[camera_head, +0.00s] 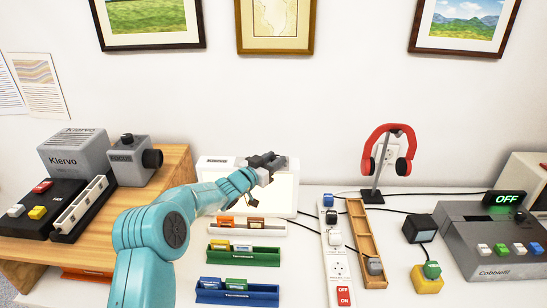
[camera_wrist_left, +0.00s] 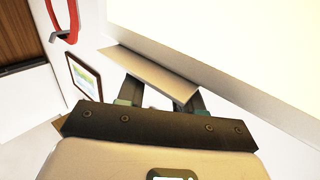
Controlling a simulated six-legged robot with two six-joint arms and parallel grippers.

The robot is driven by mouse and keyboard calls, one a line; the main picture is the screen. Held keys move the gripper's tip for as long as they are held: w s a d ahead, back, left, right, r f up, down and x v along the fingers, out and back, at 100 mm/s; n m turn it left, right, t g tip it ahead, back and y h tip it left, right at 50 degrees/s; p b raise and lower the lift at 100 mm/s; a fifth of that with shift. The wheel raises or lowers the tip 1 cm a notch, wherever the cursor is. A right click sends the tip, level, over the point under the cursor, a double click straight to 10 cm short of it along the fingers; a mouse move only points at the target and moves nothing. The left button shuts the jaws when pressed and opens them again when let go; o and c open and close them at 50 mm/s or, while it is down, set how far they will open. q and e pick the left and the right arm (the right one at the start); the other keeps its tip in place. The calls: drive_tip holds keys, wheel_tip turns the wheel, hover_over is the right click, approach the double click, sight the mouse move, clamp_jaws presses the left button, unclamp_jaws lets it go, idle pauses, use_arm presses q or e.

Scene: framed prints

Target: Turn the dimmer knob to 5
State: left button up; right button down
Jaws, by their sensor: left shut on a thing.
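A bright white light panel (camera_head: 284,196) stands on the white table near the wall. Its glowing face also fills the upper right of the left wrist view (camera_wrist_left: 240,40). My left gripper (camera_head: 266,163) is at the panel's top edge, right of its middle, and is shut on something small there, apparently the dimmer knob. The fingers and wrist hide the knob, and I cannot read any setting on it. In the left wrist view the fingers (camera_wrist_left: 160,95) reach down beside a pale flat strip along the panel's edge. My right gripper is not in view.
Red headphones (camera_head: 386,155) hang on a stand to the right. A power strip (camera_head: 337,246) and a wooden tray (camera_head: 359,227) lie in front. A grey console (camera_head: 500,263) showing OFF stands far right; grey machines (camera_head: 75,152) stand left.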

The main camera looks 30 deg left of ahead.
use_arm(q)
drive_tip(key=shift+r, duration=0.15)
drive_tip(key=o, duration=1)
drive_tip(key=shift+s, duration=0.1)
drive_tip(key=shift+o, duration=0.2)
drive_tip(key=s+a+b, duration=0.3)
drive_tip(key=s, duration=1.3)
